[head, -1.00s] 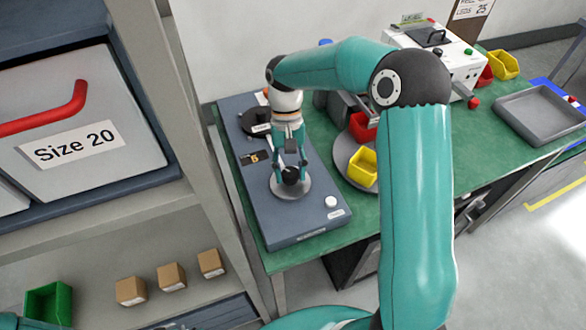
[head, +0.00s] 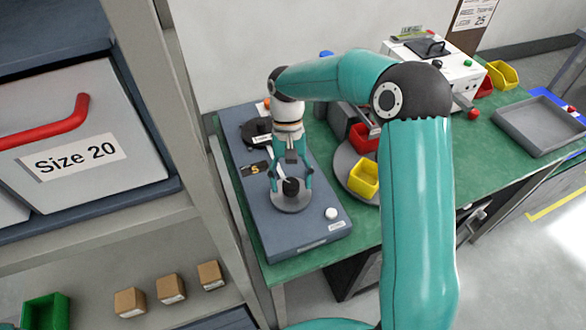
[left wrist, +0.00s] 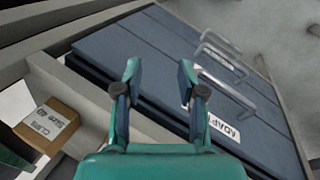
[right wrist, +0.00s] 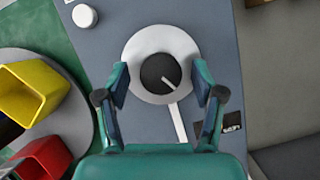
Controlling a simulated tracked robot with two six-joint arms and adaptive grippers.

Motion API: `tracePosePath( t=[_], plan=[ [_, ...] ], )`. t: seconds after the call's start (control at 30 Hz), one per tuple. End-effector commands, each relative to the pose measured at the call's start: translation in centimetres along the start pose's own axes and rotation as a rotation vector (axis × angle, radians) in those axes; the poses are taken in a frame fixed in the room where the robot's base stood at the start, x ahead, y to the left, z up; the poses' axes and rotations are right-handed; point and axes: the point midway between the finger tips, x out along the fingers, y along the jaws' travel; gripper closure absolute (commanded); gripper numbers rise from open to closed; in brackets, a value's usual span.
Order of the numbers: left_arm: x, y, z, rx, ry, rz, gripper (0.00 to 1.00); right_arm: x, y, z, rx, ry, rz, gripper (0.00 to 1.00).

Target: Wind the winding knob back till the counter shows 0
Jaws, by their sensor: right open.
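The winding knob (head: 291,186) is black, on a pale round disc on a blue-grey unit (head: 310,238). In the right wrist view the knob (right wrist: 158,72) has a white mark pointing down and right. The counter (head: 254,169) is a small dark window left of the knob, seeming to show 5; its digit is unreadable in the right wrist view (right wrist: 232,121). My right gripper (head: 291,178) is open, its fingers on either side of the knob with gaps. My left gripper (left wrist: 158,72) is open and empty near dark blue drawers with metal handles, seen only in the left wrist view.
A white button (head: 331,213) sits at the unit's front and a black reel (head: 256,131) at its back. Yellow (head: 364,177) and red (head: 362,137) bins stand on a round grey tray close to the right. A shelf with a grey drawer (head: 90,120) rises at left.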

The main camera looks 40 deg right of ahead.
Motion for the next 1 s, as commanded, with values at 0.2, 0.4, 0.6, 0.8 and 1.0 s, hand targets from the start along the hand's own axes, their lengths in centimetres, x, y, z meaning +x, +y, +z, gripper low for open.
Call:
tracePosePath(
  t=[0.2,0.4,0.6,0.8,1.0],
  plan=[
    [0.0,0.0,0.0,0.0,0.0,0.0,0.6,-2.2,0.0,-0.1,0.0,0.004,-0.002,0.32],
    [0.0,0.0,0.0,0.0,0.0,0.0,0.6,-6.2,-0.1,0.0,0.0,0.006,-0.003,0.32],
    [0.0,0.0,0.0,0.0,0.0,0.0,0.6,-9.6,0.0,-0.1,0.0,0.004,-0.002,0.32],
    [0.0,0.0,0.0,0.0,0.0,0.0,0.6,-11.4,0.0,0.0,0.0,0.003,-0.001,0.32],
    [0.0,0.0,0.0,0.0,0.0,0.0,0.6,-11.8,0.0,0.1,0.0,0.002,0.0,0.32]
  ],
)
